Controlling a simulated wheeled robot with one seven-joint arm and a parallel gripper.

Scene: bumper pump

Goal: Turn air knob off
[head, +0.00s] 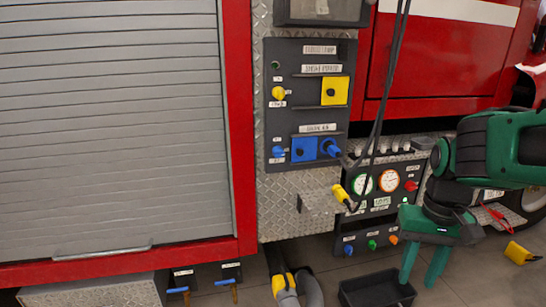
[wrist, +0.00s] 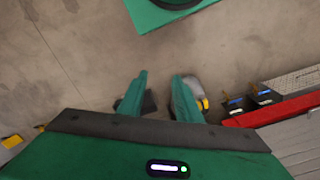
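My gripper (head: 419,280) is open and empty, pointing down at the lower right of the head view, in front of and below the pump panels. In the wrist view its two fingers (wrist: 158,76) are apart with floor beyond them. The upper dark panel (head: 310,110) carries a yellow knob (head: 278,93) and a blue knob (head: 277,151) on its left side. The lower gauge panel (head: 383,205) has a red knob (head: 410,185); below it are small blue (head: 348,249), green (head: 372,245) and orange (head: 393,239) knobs. The labels are too small to read, so I cannot tell which is the air knob.
Dark cables (head: 381,95) hang before the panels, near a yellow-ended connector (head: 341,193). A black bin (head: 376,289) stands on the floor beside my gripper. Hoses (head: 285,284) lie below the panel. A diamond-plate ledge (head: 318,197) juts out. A grey shutter (head: 110,130) fills the left.

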